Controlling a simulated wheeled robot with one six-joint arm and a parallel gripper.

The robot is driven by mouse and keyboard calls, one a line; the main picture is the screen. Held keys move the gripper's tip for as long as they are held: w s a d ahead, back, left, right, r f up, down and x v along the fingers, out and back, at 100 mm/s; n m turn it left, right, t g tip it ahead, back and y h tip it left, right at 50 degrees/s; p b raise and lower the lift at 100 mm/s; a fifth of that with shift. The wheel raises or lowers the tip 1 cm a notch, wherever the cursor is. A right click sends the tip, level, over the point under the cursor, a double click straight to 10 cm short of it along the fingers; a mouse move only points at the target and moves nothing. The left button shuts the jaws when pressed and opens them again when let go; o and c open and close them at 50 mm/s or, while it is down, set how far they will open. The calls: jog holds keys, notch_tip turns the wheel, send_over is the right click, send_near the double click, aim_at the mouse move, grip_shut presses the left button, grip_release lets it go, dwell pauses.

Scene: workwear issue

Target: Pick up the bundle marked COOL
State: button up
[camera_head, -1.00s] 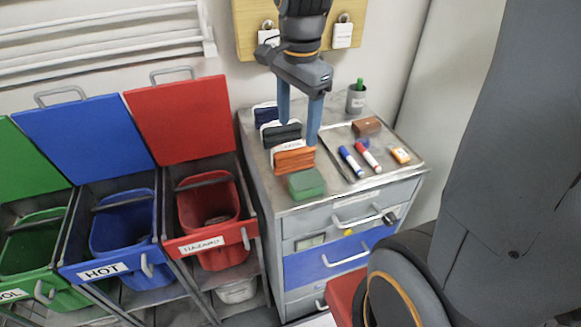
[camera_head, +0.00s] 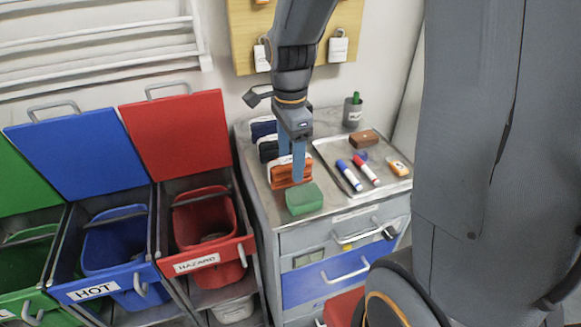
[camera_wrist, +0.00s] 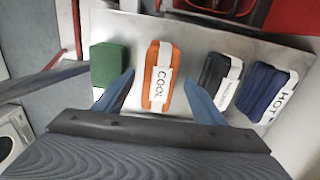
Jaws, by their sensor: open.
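The bundle marked COOL is orange with a white labelled band; it lies on the cabinet top, seen in the wrist view (camera_wrist: 158,77) and in the head view (camera_head: 291,176). My gripper (camera_head: 291,172) is open and points down over it; in the wrist view (camera_wrist: 160,88) its two fingers stand apart, one on each side of the orange bundle. The fingers partly hide the bundle in the head view. Whether they touch it I cannot tell.
A green block (camera_head: 303,198) sits in front of the orange bundle. Behind it are a dark bundle (camera_wrist: 215,80) and a navy bundle marked HOT (camera_wrist: 265,90). A tray (camera_head: 325,150) with markers lies to the right. Red (camera_head: 205,222) and blue bins stand left.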

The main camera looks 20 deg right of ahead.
jog(key=shift+f, duration=0.4)
jog(key=c, duration=1.2)
